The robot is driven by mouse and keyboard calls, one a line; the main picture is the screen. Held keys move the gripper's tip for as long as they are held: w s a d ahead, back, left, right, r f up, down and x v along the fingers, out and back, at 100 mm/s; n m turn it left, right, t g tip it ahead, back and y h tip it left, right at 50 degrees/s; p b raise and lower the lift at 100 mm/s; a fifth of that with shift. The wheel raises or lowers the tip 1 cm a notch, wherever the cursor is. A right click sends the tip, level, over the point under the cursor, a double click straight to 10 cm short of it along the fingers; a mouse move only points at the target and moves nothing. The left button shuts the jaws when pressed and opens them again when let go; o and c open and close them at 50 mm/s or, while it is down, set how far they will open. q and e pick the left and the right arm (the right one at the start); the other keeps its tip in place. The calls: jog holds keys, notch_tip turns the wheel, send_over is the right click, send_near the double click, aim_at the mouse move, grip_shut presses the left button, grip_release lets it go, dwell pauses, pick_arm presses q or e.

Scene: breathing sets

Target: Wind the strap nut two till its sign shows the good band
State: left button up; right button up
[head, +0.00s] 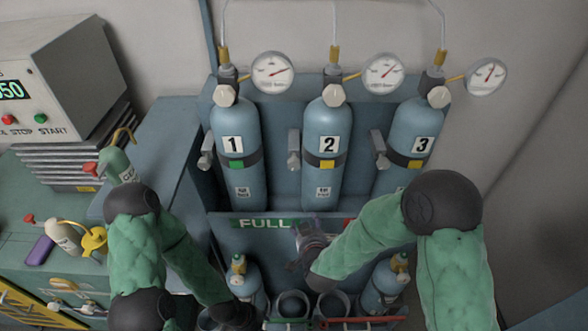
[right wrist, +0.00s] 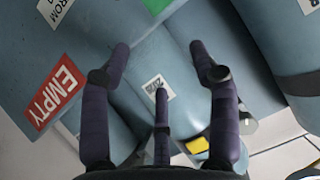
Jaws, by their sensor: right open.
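Blue cylinder 2 (head: 326,130) stands upright in the middle of the rack, with a yellow sign (head: 327,164) on its strap. A grey strap nut (head: 293,149) sits at its left side. My right gripper (head: 312,237) is below cylinder 2, in front of the rack's front panel, and apart from the nut. In the right wrist view its fingers (right wrist: 160,47) are spread and empty, over a blue cylinder (right wrist: 178,85) with a yellow sign (right wrist: 197,145), seemingly cylinder 2. A grey part (right wrist: 248,124), likely the nut, is partly behind the right finger. My left gripper is not visible.
Cylinder 1 (head: 234,125) has a green sign (head: 236,165); cylinder 3 (head: 412,135) has a yellow one (head: 415,164). Gauges (head: 272,72) and pipes stand above. The panel carries a FULL sign (head: 262,223); small cylinders (head: 384,287) stand below. A cluttered green bench (head: 60,205) is at left.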

aim_at(294, 165)
jog(key=a+r+t+h+b, duration=0.1)
jog(key=a+r+t, duration=0.15)
jog(key=r, duration=0.55)
jog(key=a+r+t, duration=0.1)
jog(key=r+t, duration=0.2)
jog(key=r, duration=0.5)
jog(key=shift+m, duration=0.4)
jog(key=w+b, duration=0.3)
jog(key=w, duration=0.7)
jog(key=shift+w+a, duration=0.1)
jog(key=shift+w, duration=0.15)
jog(key=c, duration=1.1)
